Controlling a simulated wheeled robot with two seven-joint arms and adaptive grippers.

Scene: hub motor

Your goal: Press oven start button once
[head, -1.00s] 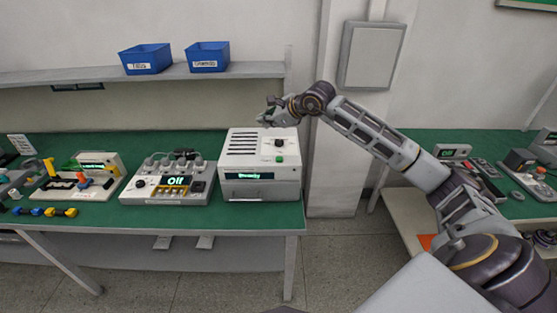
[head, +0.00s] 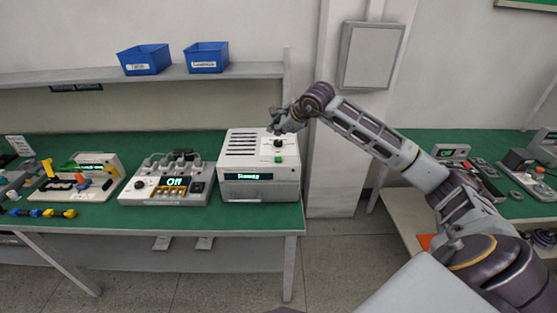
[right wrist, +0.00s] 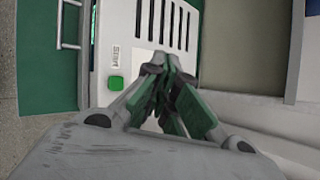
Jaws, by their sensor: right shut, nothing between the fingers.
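The oven (head: 262,170) is a white box with dark vent slots on top and a lit green display on its front. In the right wrist view the green button (right wrist: 116,83) sits beside a "Start" label, left of the fingertips. My right gripper (head: 274,128) is shut and empty above the back right of the oven top; the fingertips (right wrist: 168,62) are apart from the button. My left gripper is not in view.
Left of the oven a grey test unit (head: 168,185) displays "Off". Further left is a fixture (head: 85,175) with coloured parts. Blue bins (head: 145,58) stand on the shelf above. A wall column (head: 335,170) is close on the right of the oven.

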